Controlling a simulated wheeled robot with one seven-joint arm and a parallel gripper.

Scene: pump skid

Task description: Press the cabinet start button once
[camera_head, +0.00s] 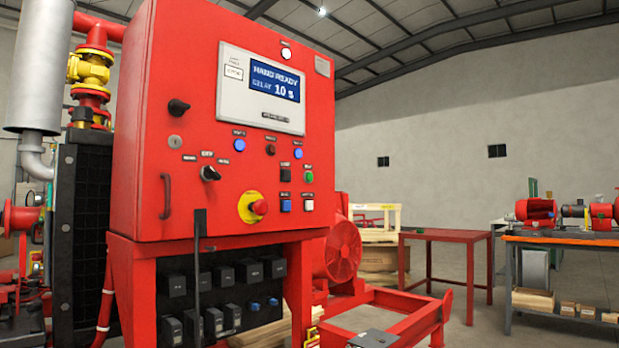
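The red control cabinet (150,130) stands upright on a red frame at centre left, its front facing me at an angle. A small green round button (308,177) sits at the right of its lower panel; its label is too small to read, so I cannot confirm that it is the start button. The display (275,82) seems to read "HAND READY" and "DELAY 10 s". My gripper is not in view.
A red emergency-stop knob on a yellow ring (252,207) and a black selector (209,173) are left of the buttons. A red frame (390,318) lies low at right. A red table (445,236) stands behind.

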